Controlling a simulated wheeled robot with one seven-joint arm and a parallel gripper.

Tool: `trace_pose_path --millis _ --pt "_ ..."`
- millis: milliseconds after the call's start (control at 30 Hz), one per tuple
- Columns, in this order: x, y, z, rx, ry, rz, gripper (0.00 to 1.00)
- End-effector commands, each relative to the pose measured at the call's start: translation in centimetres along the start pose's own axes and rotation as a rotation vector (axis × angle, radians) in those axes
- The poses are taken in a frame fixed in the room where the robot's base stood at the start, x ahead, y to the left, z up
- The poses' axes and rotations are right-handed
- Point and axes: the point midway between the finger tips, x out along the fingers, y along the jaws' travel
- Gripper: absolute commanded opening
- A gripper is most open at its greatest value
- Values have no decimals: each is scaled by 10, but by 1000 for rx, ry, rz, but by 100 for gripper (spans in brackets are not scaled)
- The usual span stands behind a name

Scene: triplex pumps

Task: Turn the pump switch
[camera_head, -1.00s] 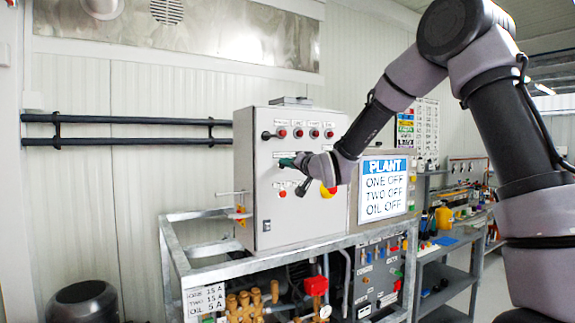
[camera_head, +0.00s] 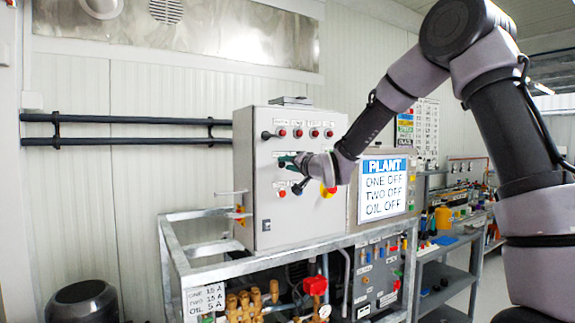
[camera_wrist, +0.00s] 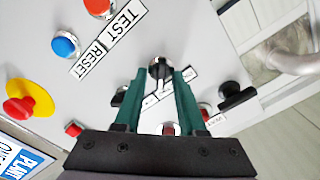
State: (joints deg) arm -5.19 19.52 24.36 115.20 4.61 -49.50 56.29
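A black pump switch (camera_wrist: 159,67) on the light grey control panel lies between the tips of my gripper in the wrist view. My gripper (camera_wrist: 160,78) has two green fingers, spread with one on each side of the switch. I cannot tell whether either finger touches it. In the head view my gripper (camera_head: 286,161) is at the left part of the control box (camera_head: 252,205) front, and it hides the switch there. The sign (camera_head: 384,187) beside the box reads PLANT, ONE OFF, TWO OFF, OIL OFF.
Another black switch (camera_wrist: 235,95) and a small red button (camera_wrist: 205,110) are close to one finger. A blue button (camera_wrist: 65,43) and a red-and-yellow emergency stop (camera_wrist: 25,102) are on the panel's other side. A metal frame (camera_head: 290,250) carries the box.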

Motion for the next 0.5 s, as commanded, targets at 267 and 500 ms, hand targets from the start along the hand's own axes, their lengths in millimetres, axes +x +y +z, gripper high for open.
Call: trace_pose_path --millis 267,500 --pt "0 -1 0 -1 1 -1 44" --pt "-22 -1 -1 -3 1 -1 44"
